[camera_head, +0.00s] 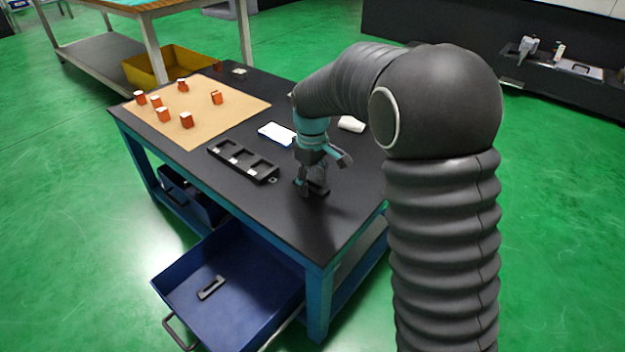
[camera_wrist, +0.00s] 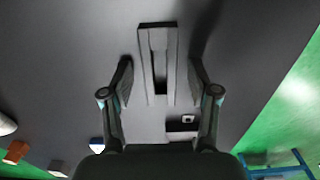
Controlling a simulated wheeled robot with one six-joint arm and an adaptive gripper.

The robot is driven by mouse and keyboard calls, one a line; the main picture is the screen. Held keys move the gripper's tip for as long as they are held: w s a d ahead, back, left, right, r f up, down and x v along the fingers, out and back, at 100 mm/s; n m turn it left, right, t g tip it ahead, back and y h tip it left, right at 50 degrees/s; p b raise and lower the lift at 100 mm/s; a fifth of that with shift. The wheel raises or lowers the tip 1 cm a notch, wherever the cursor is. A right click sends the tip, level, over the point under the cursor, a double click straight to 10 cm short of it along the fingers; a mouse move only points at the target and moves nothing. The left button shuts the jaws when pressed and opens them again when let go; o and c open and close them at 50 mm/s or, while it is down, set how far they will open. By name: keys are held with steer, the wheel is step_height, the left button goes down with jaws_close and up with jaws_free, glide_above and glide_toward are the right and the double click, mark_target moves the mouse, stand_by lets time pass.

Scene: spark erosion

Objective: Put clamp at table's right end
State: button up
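The clamp is a dark grey, long, slotted piece; in the wrist view the clamp (camera_wrist: 171,60) lies on the black table top between my fingers. In the head view the clamp (camera_head: 319,187) shows only partly, as a dark shape by the fingertips. My gripper (camera_head: 311,183) points down low over the near right part of the table (camera_head: 335,217). In the wrist view my gripper (camera_wrist: 159,66) is open, one finger on each side of the clamp, with a visible gap on both sides.
A black slotted tray (camera_head: 243,162) lies left of my gripper. Behind are a white-blue item (camera_head: 277,133), a white object (camera_head: 351,124) and a tan board (camera_head: 215,122) with several orange-and-white blocks. A blue drawer (camera_head: 240,281) stands open below, holding a dark part (camera_head: 211,287). The table's near right corner is bare.

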step_height(320, 180, up, 11)
steer(key=p, duration=0.2)
steer(key=s+d+r+m+t, duration=0.1)
steer(key=s+d+r+m, duration=0.1)
steer(key=s+d+r, duration=0.4)
steer(key=s+d+f+m+t, duration=0.1)
steer(key=s+d+m, duration=0.3)
steer(key=s, duration=0.7)
steer(key=s+d+f+m+t, duration=0.2)
steer(key=s+d, duration=0.5)
steer(key=s, duration=0.4)
steer(key=shift+s+m+t, duration=0.35)
steer(key=shift+m+t, duration=0.45)
steer(key=shift+m, duration=0.4)
steer(key=shift+d+r, duration=0.1)
